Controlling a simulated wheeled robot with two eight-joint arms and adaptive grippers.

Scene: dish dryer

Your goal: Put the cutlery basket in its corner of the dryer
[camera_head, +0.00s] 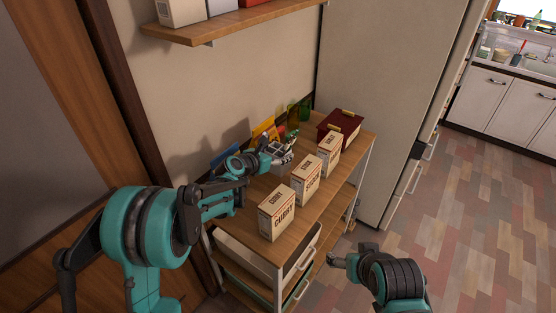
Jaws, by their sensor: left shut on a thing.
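My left arm reaches in from the left over a wooden cart. My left gripper (284,144) is at the back middle of the cart top, shut on a small light grey thing (281,156). This may be the cutlery basket, but it is too small and too covered by the gripper to be sure. My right gripper (335,259) is low in front of the cart, over the floor, apart from the cart top; its fingers are too small to read. I cannot make out a dish dryer in this view.
A dark red box (341,127) with yellow handles stands at the far right end. Colourful packets (264,131) stand at the back. A wall shelf (235,26) hangs above. Tiled floor (470,220) is free at right.

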